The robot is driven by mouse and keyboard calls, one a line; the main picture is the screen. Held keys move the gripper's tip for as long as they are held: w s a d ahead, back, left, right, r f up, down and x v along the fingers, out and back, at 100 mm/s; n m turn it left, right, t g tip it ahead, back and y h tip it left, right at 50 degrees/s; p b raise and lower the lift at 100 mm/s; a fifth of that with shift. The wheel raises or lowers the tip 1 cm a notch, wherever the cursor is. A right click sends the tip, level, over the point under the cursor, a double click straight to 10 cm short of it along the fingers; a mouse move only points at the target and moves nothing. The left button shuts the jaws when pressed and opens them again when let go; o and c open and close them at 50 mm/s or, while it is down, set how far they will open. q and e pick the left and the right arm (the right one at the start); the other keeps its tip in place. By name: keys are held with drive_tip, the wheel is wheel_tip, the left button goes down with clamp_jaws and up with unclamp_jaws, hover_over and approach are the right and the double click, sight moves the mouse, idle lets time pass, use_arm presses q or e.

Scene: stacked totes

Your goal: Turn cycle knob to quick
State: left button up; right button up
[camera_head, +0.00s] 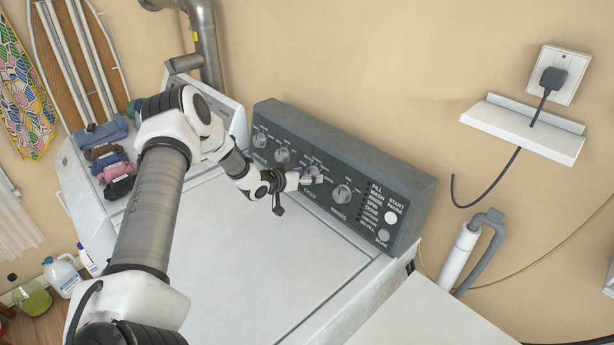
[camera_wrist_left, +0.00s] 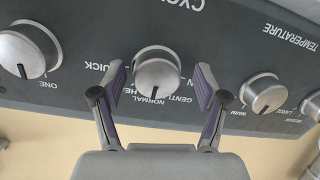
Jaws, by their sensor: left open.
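The cycle knob (camera_wrist_left: 157,72) is a round silver-grey knob on the dark washer panel, with labels QUICK, NORMAL, GENTLE and HEAVY around it, partly covered. Its dark pointer line is towards NORMAL in the left wrist view. My left gripper (camera_wrist_left: 160,84) is open, with one finger on each side of the knob and a visible gap to it. The left-hand finger is beside the QUICK label. In the head view my left gripper (camera_head: 305,178) is at the panel front and partly hides the cycle knob. My right gripper is not in view.
The rinses knob (camera_wrist_left: 27,54) and temperature knob (camera_wrist_left: 264,93) flank the cycle knob on the control panel (camera_head: 405,185). The white washer lid (camera_head: 270,250) below is clear. Folded cloths (camera_head: 108,155) lie on the machine at the left. A wall shelf (camera_head: 525,130) is at the right.

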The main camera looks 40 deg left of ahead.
use_arm(q)
drive_tip(key=shift+s+d+r, duration=0.2)
drive_tip(key=shift+s+r, duration=0.05)
drive_tip(key=shift+c, duration=0.4)
drive_tip(key=shift+d+r, duration=0.1)
drive_tip(key=c, duration=1.1)
drive_tip(key=shift+s, duration=0.1)
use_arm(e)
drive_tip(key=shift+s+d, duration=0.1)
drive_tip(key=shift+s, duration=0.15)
